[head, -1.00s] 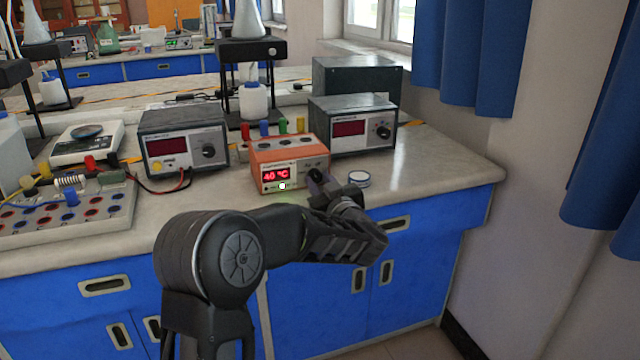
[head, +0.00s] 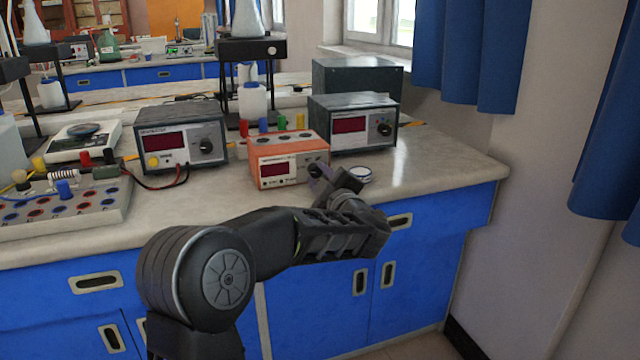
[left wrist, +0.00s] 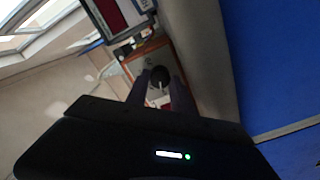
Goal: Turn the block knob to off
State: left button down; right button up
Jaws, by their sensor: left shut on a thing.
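The orange dry block heater (head: 289,155) stands on the bench, its red display (head: 275,169) now dark. Its black block knob (left wrist: 159,76) shows in the left wrist view between the fingers, with a pale pointer line on it. My left gripper (head: 318,175) is at the heater's front right and is shut on the knob; in the left wrist view its fingers (left wrist: 160,88) lie on both sides of the knob. In the head view the gripper partly hides the knob. My right gripper is not in view.
Grey power supplies stand left (head: 182,138) and right (head: 352,122) of the heater. A small round white-lidded tin (head: 359,174) lies close right of the gripper. A circuit board with leads (head: 65,205) is at the left. The bench's right end is clear.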

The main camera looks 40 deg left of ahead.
pick_arm(q)
jog(key=shift+n, duration=0.5)
jog(key=c, duration=1.1)
grip_release()
jog(key=shift+f, duration=0.1)
